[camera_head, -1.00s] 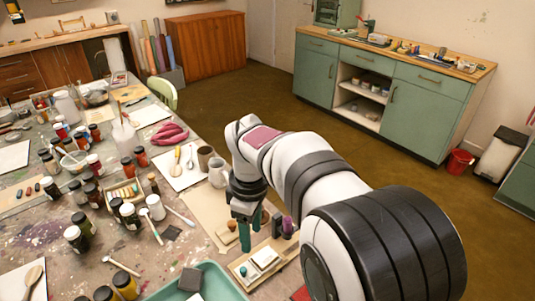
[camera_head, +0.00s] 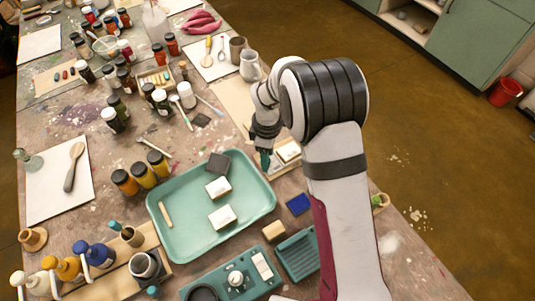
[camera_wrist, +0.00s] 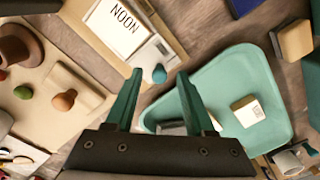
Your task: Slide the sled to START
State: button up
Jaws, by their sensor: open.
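In the wrist view, a wooden board (camera_wrist: 172,28) carries a white plate marked "NOON" (camera_wrist: 122,24) and a pale block (camera_wrist: 152,55) with a rounded teal knob (camera_wrist: 158,74). This pale block may be the sled; I cannot tell for sure. No START mark is readable. My gripper (camera_wrist: 160,74) is open, with its teal fingers either side of the knob in the picture; I cannot tell whether they are at its height. In the head view, my gripper (camera_head: 265,160) is low beside the board's white plate (camera_head: 289,151), and my arm hides much of the board.
A teal tray (camera_head: 168,232) with white blocks, a dark block and a stick lies close by. A blue pad (camera_head: 299,204), a wooden block (camera_head: 274,230) and a ribbed teal tray (camera_head: 298,256) are near my arm. Ochre jars (camera_head: 124,182) stand left of the tray.

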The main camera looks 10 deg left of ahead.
grip_shut()
jog(key=shift+s, duration=0.1)
dwell(1.2)
jog(key=shift+d, duration=0.1)
